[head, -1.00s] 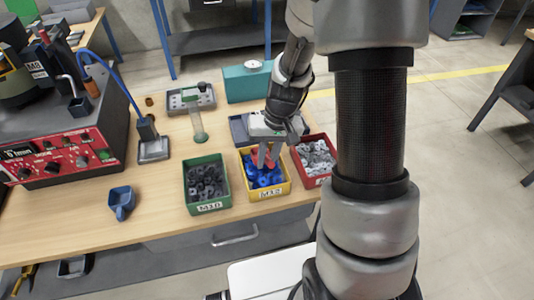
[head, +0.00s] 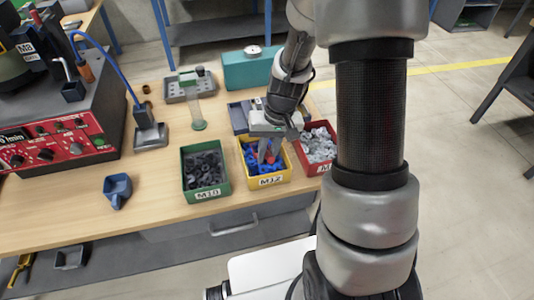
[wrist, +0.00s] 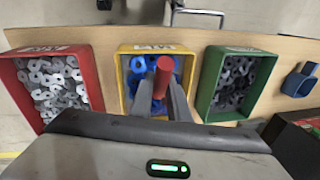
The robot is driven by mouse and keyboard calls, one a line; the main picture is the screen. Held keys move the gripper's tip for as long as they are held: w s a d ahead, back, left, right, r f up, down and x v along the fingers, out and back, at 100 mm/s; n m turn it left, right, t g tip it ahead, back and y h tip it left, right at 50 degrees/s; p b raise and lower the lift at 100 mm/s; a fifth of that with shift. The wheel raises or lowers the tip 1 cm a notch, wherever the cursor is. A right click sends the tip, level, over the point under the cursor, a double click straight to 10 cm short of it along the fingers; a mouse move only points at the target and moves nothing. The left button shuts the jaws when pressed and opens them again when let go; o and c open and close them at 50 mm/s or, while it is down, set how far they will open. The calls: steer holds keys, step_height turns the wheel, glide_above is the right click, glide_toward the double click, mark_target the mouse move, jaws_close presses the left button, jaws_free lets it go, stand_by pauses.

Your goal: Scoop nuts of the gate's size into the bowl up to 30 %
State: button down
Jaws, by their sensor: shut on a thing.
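My gripper (head: 267,150) is over the yellow bin marked M12 (head: 270,182), fingers pointing down into it. It is shut on a red bar-like piece (wrist: 163,75), which stands between the fingers in the wrist view. Its lower end is hidden, so I cannot tell if it is a scoop. Blue nuts (head: 252,163) lie in this bin. Dark nuts (head: 204,169) lie in the green M10 bin (head: 208,195). Grey nuts (head: 318,145) lie in the red bin (wrist: 84,60), its label partly hidden. The dark round feeder bowl (head: 18,45) is cut off at the left.
The red control box (head: 60,140) stands at left. A blue cup-like piece (head: 117,188) sits on the table left of the green bin. A clear tube on a green base (head: 199,126), a grey tray (head: 180,90) and a teal box (head: 248,70) stand behind. Bare table lies at the front left.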

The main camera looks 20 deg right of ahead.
stand_by(0.4)
steer(key=shift+r+p, duration=0.35)
steer(key=shift+p, duration=0.85)
steer(key=shift+f+p, duration=0.1)
steer(key=shift+p, duration=0.8)
step_height(320, 180, up, 5)
steer(key=p, duration=0.4)
steer(key=shift+r+p, duration=0.2)
steer(key=shift+p, duration=0.2)
steer(key=shift+t, duration=0.9)
steer(key=shift+a+b+v, duration=0.15)
steer(key=shift+b+v, duration=0.1)
steer(key=shift+v, duration=0.85)
steer(key=shift+a+b+v, duration=0.2)
steer(key=shift+b+v, duration=0.05)
steer(key=shift+v, duration=0.8)
